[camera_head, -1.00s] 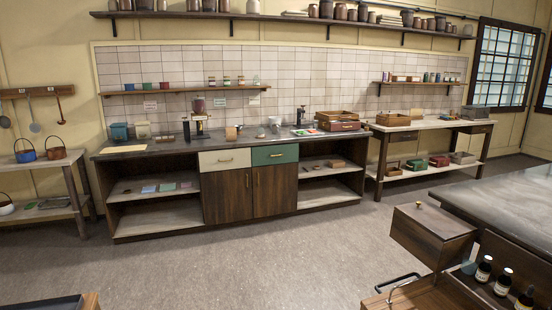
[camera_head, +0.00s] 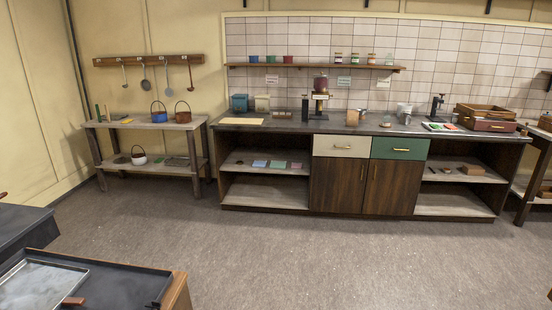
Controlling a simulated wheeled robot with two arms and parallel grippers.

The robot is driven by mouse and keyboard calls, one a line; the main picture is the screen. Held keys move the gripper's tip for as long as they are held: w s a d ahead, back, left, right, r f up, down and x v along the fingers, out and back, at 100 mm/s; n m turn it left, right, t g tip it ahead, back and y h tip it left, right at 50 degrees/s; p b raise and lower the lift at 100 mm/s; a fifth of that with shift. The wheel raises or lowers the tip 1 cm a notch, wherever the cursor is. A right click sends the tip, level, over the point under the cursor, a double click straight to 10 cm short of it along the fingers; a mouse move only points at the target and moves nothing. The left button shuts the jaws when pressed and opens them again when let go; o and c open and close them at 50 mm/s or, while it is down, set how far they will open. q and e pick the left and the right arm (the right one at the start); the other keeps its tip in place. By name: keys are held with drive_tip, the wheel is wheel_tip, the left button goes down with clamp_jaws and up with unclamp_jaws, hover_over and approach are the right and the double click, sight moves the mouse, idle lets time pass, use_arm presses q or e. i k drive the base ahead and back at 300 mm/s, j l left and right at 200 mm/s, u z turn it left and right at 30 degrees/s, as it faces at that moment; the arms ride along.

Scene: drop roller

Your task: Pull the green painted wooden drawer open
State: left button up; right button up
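The green drawer (camera_head: 399,148) is at the right of the upper front of the long dark wooden counter, across the room. It is shut and flush, with a brass-coloured bar handle (camera_head: 401,150) across its front. A cream drawer (camera_head: 341,146) of the same size is beside it on the left, also shut. Two dark wooden doors (camera_head: 363,187) are below them. Neither of my grippers is in view.
Open grey floor (camera_head: 300,255) lies in front of the counter. A dark tray-topped unit (camera_head: 130,283) stands at the near left. A side table (camera_head: 200,122) with baskets stands left of the counter. The counter top holds jars, tins and a wooden crate (camera_head: 486,124).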

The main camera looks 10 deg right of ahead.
sight(382, 147)
drive_tip(key=i+l, duration=0.35)
drive_tip(key=i, duration=0.25)
drive_tip(key=i+l, duration=0.35)
drive_tip(key=i, duration=0.2)
drive_tip(key=i+l, duration=0.4)
drive_tip(key=i, duration=0.2)
drive_tip(key=i+l, duration=0.35)
drive_tip(key=i, duration=0.25)
drive_tip(key=i+l, duration=0.2)
drive_tip(key=l, duration=0.3)
drive_tip(key=i+l, duration=0.2)
drive_tip(key=l, duration=0.3)
drive_tip(key=i+l, duration=0.15)
drive_tip(key=l, duration=0.35)
drive_tip(key=i+l, duration=0.2)
drive_tip(key=l, duration=0.3)
drive_tip(key=i+l, duration=0.2)
drive_tip(key=l, duration=0.3)
drive_tip(key=i+l, duration=0.2)
drive_tip(key=l, duration=0.25)
drive_tip(key=i+l, duration=0.2)
drive_tip(key=l, duration=0.3)
drive_tip(key=i+l, duration=0.15)
drive_tip(key=l, duration=0.35)
